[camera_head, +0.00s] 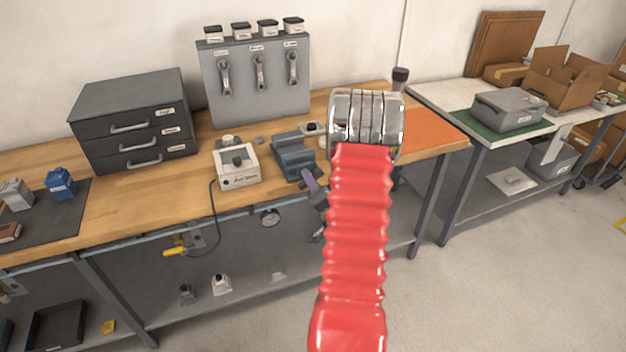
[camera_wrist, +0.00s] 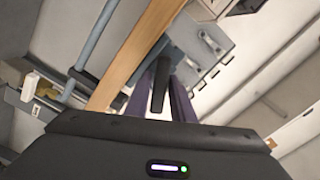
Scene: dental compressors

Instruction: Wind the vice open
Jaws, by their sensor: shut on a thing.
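The blue-grey vice (camera_head: 292,158) stands at the front edge of the wooden workbench (camera_head: 130,192). The fingers are shut on this bar. I cannot tell how wide the vice jaws stand.
A white box with a knob (camera_head: 237,166) sits left of the vice. A grey drawer cabinet (camera_head: 134,120) and a panel of hanging wrenches (camera_head: 257,82) stand behind. An orange mat (camera_head: 432,136) lies to the right. The floor (camera_head: 480,270) in front is clear.

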